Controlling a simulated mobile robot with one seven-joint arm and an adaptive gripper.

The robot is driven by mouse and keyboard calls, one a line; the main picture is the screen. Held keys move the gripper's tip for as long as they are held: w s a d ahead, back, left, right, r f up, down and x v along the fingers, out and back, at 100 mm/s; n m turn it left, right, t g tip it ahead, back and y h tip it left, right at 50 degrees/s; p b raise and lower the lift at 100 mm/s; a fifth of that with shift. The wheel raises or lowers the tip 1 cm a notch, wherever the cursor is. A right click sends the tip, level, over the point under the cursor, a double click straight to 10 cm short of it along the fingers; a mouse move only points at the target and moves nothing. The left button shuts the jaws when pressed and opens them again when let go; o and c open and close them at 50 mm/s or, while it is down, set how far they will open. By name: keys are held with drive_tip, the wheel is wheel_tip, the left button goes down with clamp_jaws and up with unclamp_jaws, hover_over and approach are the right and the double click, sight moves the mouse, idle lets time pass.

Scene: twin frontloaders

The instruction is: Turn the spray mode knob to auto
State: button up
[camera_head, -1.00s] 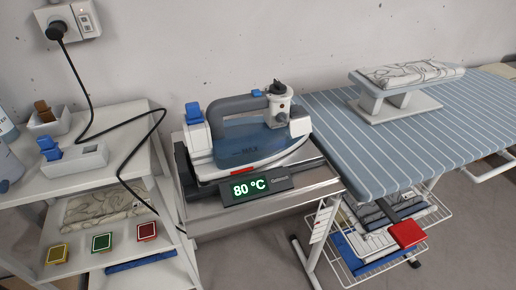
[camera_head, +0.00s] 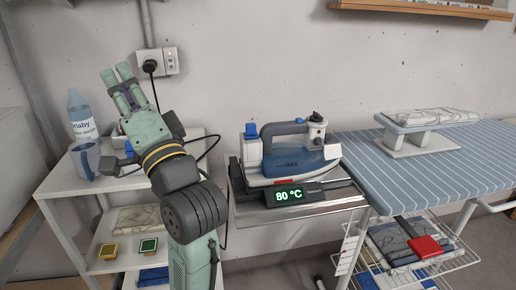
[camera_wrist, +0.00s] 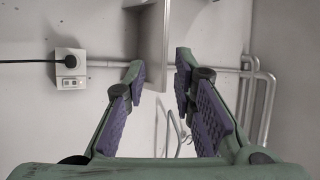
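A blue and white steam iron (camera_head: 290,158) with a grey handle rests on its station, whose display (camera_head: 290,196) reads 80 °C. A small dark-topped knob (camera_head: 316,118) sits on the iron's upper right end; its markings are too small to read. My gripper (camera_head: 116,74) is raised over the white shelf on the left, well apart from the iron, fingers pointing up. In the wrist view my gripper (camera_wrist: 160,82) is open and empty, facing the wall. The iron is not in the wrist view.
The striped ironing board (camera_head: 425,165) stands right of the iron, bearing a sleeve board (camera_head: 405,145). On the left shelf (camera_head: 65,182) are a bottle (camera_head: 82,115) and mug (camera_head: 86,160). A black cord runs from the wall socket (camera_head: 170,60). A wooden shelf (camera_head: 420,10) hangs above.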

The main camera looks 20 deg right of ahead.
drive_tip(key=d+f+m+g+h, duration=0.1)
drive_tip(key=d+f+m+h, duration=0.15)
drive_tip(key=d, duration=0.35)
drive_tip(key=d+f+m+h, duration=0.1)
drive_tip(key=d+m+h, duration=0.15)
drive_tip(key=d, duration=0.35)
drive_tip(key=m+g+h, duration=0.5)
drive_tip(key=m+h, duration=0.1)
drive_tip(key=m, duration=0.9)
approach(318, 142)
drive_tip(key=shift+h, duration=0.3)
drive_tip(key=p+x, duration=0.1)
drive_tip(key=x, duration=0.7)
drive_tip(key=shift+a+f, duration=0.1)
drive_tip(key=shift+c, duration=0.3)
clamp_jaws()
